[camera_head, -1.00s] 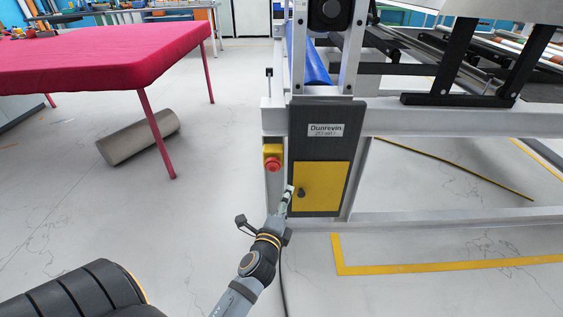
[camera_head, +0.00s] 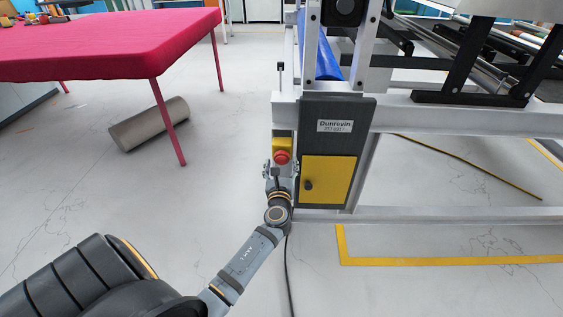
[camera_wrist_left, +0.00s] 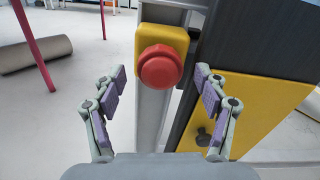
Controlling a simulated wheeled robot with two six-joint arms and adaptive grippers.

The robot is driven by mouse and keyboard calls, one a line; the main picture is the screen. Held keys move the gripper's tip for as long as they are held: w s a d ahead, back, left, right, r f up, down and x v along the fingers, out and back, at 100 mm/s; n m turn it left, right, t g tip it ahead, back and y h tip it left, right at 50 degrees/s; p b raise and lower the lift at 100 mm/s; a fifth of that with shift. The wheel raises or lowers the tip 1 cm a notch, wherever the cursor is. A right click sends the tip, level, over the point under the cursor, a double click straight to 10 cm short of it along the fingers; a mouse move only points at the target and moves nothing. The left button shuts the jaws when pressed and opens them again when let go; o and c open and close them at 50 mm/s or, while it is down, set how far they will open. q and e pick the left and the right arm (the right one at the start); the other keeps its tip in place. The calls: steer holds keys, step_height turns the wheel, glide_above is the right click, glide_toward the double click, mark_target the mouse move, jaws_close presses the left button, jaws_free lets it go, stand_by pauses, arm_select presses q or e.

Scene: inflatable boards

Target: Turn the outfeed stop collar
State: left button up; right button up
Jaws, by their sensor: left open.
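A red round stop knob (camera_head: 282,157) sits on a yellow box (camera_head: 279,143) on the machine's pale upright. In the left wrist view the knob (camera_wrist_left: 160,67) is large and near the picture's middle, with the yellow box (camera_wrist_left: 181,37) behind it. No separate collar can be made out. My left gripper (camera_head: 279,171) is just below and in front of the knob. In the left wrist view its open fingers (camera_wrist_left: 160,80) stand on either side of the knob, with visible gaps. Nothing is held. My right gripper is not in view.
A dark cabinet (camera_head: 335,140) with a yellow door (camera_head: 328,182) and black latch stands right of the knob. A pink-covered table (camera_head: 100,45) and a grey roll (camera_head: 149,124) are at left. A cable runs along the floor. Floor between is clear.

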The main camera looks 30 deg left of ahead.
arm_select(q)
steer(key=shift+x, duration=0.9)
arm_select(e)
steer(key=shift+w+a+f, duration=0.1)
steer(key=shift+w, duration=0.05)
